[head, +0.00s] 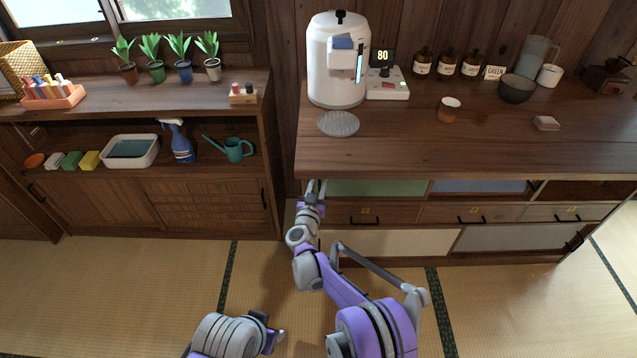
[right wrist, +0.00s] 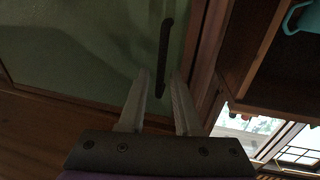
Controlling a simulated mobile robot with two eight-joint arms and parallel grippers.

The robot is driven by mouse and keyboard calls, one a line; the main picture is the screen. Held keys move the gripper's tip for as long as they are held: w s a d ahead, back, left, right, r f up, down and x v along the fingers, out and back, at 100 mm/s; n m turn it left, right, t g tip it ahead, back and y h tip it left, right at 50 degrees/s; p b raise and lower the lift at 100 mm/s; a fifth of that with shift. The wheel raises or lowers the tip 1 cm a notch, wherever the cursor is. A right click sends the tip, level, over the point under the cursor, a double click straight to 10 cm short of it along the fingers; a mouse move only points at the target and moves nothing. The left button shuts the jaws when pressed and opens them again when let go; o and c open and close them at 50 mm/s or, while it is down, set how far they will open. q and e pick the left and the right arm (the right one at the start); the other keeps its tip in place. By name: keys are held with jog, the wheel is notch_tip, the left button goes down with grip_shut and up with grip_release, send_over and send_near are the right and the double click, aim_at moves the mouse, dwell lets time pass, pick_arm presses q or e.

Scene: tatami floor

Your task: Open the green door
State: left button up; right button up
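The green door (head: 380,188) is a flat panel under the counter top, at the left of the cabinet front, and looks closed. In the right wrist view the green door (right wrist: 85,45) fills the upper left, with a black bar handle (right wrist: 166,50) near its edge. My right gripper (right wrist: 160,74) is open, its two fingertips on either side of the handle's lower end in the picture. I cannot tell whether they reach around it or touch it. In the head view my right gripper (head: 316,187) is at the door's left end.
The wooden counter (head: 400,150) overhangs the door and carries a white dispenser (head: 337,65) and a grey round mat (head: 338,123). Drawers (head: 370,213) lie below the door. A low shelf unit (head: 200,205) stands to the left across a narrow gap. The tatami in front is open.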

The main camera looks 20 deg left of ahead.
grip_shut()
dwell(1.2)
